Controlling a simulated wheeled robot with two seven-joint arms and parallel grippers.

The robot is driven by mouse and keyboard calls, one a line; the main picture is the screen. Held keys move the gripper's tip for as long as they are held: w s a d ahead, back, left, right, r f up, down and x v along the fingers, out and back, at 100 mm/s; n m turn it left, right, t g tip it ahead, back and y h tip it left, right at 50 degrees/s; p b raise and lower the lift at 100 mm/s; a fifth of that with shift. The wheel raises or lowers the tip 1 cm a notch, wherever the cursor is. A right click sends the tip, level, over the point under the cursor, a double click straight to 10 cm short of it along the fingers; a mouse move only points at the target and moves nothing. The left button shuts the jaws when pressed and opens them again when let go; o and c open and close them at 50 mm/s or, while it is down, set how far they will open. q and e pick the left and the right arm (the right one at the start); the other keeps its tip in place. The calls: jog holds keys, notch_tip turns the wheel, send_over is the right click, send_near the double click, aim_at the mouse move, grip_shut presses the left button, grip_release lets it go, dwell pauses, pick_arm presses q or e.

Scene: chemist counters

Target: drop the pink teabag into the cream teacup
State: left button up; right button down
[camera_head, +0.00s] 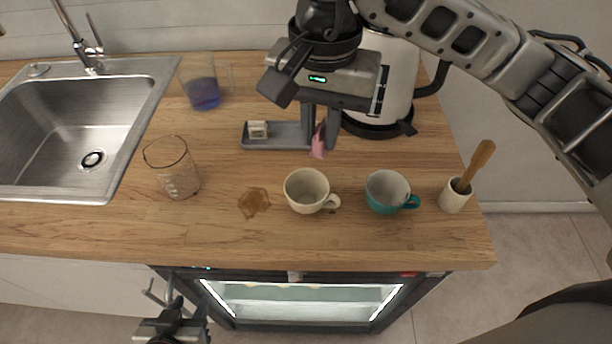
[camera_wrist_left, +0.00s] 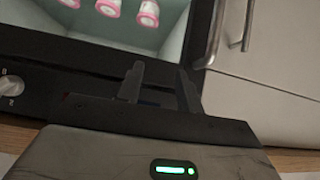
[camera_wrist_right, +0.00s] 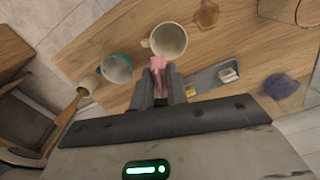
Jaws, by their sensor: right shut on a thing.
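The pink teabag (camera_head: 318,143) hangs from the fingertips of my right gripper (camera_head: 320,124), which is shut on it. In the right wrist view the teabag (camera_wrist_right: 158,64) sticks out past the fingertips. The cream teacup (camera_head: 307,190) stands upright on the counter, nearer the front edge than the teabag, with its handle to the right. In the right wrist view the teacup (camera_wrist_right: 168,41) lies just beyond the teabag. My left gripper (camera_wrist_left: 160,82) is open and empty, low in front of the counter.
A teal cup (camera_head: 387,192) and a mortar with pestle (camera_head: 455,197) stand right of the cream teacup. A brown spill (camera_head: 254,201) and a glass beaker (camera_head: 173,170) are left. A grey tray (camera_head: 285,143) and a kettle (camera_head: 385,90) stand behind. A sink (camera_head: 80,120) is far left.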

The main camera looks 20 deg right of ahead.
aim_at(319, 154)
jog(key=shift+s+f+b, duration=0.1)
jog(key=shift+f+b, duration=0.8)
jog(key=shift+f, duration=1.5)
jog(key=c, duration=1.3)
grip_release()
notch_tip(319, 154, up, 16)
